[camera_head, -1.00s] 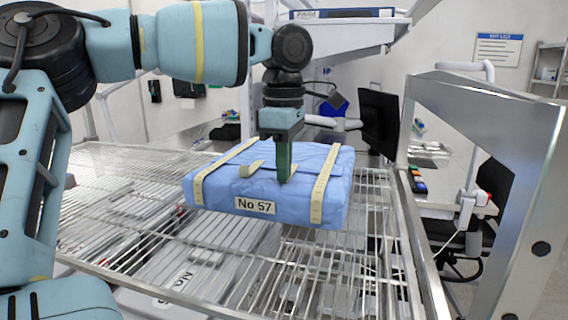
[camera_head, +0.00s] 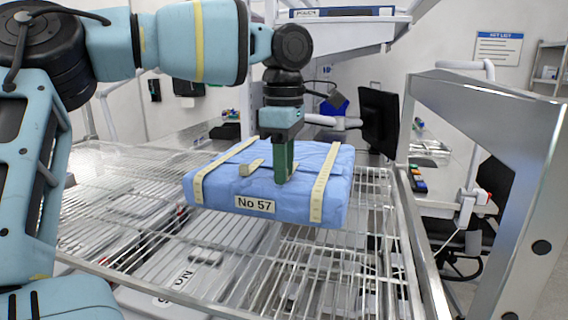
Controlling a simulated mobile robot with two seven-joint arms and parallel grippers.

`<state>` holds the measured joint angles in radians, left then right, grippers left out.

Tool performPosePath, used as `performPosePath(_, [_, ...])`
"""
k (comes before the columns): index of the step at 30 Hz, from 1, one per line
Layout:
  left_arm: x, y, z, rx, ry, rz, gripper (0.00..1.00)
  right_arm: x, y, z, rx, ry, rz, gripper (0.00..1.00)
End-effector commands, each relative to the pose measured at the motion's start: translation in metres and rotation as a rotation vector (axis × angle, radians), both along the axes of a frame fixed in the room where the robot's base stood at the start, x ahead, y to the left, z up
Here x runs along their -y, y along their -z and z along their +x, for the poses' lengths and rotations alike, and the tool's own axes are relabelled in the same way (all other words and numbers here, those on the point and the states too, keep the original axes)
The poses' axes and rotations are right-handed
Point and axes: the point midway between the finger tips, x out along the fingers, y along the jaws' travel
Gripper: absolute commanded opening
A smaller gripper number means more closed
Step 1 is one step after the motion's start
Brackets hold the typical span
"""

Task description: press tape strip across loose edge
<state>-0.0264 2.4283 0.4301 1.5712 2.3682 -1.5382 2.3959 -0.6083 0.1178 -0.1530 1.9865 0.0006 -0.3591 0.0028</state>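A blue wrapped package (camera_head: 240,194) labelled "No 57" (camera_head: 255,204) lies on a wire rack. Cream tape bands (camera_head: 323,190) run over its left and right sides. A short cream tape strip (camera_head: 251,167) lies on the top, beside a fold line that runs across the wrap. My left gripper (camera_head: 284,180) points straight down over the top, right of the strip, its green fingers at or just above the surface. Contact cannot be told. The fingers look close together, and nothing shows held between them. My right gripper is not in view.
The wire rack (camera_head: 365,235) has a raised metal rim on the right. Grey cases lie beneath it. A metal frame post (camera_head: 490,130) stands at right. A dark monitor (camera_head: 378,122) and a blue bin (camera_head: 334,104) stand behind the package.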

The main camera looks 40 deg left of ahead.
Motion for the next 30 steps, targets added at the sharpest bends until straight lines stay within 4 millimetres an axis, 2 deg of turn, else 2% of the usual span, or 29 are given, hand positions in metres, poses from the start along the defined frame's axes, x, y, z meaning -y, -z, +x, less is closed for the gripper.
performPosePath(5, [0.0, -0.009, 0.001, 0.004, -0.001, 0.0, 0.29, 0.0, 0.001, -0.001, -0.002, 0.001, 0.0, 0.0])
performPosePath(15, [0.0, -0.06, 0.001, 0.003, -0.001, 0.001, 0.29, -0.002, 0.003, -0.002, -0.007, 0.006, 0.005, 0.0])
performPosePath(18, [0.0, -0.07, 0.001, 0.001, -0.001, 0.0, 0.29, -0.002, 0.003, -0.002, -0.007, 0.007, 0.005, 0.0])
performPosePath(23, [0.0, -0.078, 0.0, 0.0, 0.0, 0.001, 0.29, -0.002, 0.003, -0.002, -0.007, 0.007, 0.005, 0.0])
performPosePath(30, [0.0, -0.078, 0.0, 0.0, 0.0, 0.0, 0.29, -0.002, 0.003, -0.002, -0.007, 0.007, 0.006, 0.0])
